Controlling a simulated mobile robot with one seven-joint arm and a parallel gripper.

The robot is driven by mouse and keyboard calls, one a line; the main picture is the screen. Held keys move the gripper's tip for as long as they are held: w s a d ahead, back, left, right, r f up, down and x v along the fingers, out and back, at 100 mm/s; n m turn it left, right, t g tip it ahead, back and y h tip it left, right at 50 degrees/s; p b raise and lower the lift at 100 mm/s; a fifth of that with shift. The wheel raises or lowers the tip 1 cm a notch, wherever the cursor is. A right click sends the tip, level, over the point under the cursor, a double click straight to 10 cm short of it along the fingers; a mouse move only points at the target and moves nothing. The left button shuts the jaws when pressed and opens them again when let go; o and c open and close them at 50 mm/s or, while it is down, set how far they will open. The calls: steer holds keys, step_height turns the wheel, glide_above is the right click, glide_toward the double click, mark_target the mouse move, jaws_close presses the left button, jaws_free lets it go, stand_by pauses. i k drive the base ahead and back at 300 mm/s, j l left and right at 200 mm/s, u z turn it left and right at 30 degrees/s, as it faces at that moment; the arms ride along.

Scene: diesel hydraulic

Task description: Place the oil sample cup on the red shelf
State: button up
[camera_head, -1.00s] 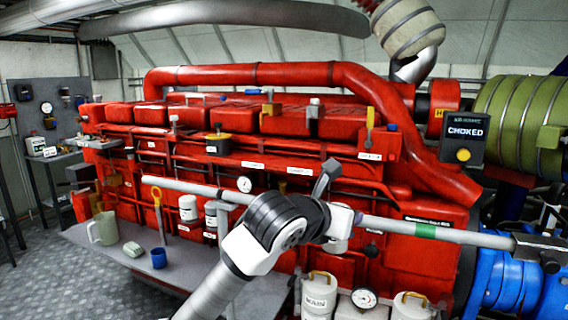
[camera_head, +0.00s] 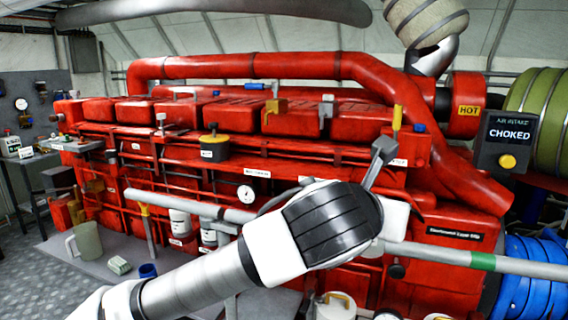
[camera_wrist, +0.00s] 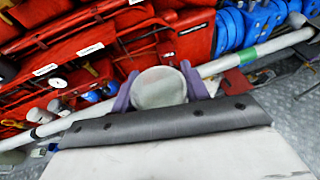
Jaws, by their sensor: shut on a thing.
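A pale, translucent grey-white cup (camera_wrist: 160,88), which looks like the oil sample cup, is between the two purple fingers of my gripper (camera_wrist: 161,86) in the wrist view. The fingers are shut on its sides, and I look at its round end. In the head view my arm crosses in front of the engine, and its links hide the fingers and the cup. A red shelf-like ledge (camera_head: 285,170) with white labels runs along the red engine. My gripper is in front of the engine, apart from the ledge as far as I can see.
A pale pipe rail (camera_head: 480,260) crosses in front of the engine. A grey bench (camera_head: 120,246) holds a beige jug (camera_head: 86,241) and a blue cup (camera_head: 148,270). A yellow-topped black box (camera_head: 214,148) and other small items stand along the engine ledges.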

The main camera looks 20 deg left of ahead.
mark_target(321, 172)
steer(key=i+j, duration=0.2)
steer(key=j, duration=0.15)
steer(key=i+j, duration=0.45)
steer(key=j, duration=0.2)
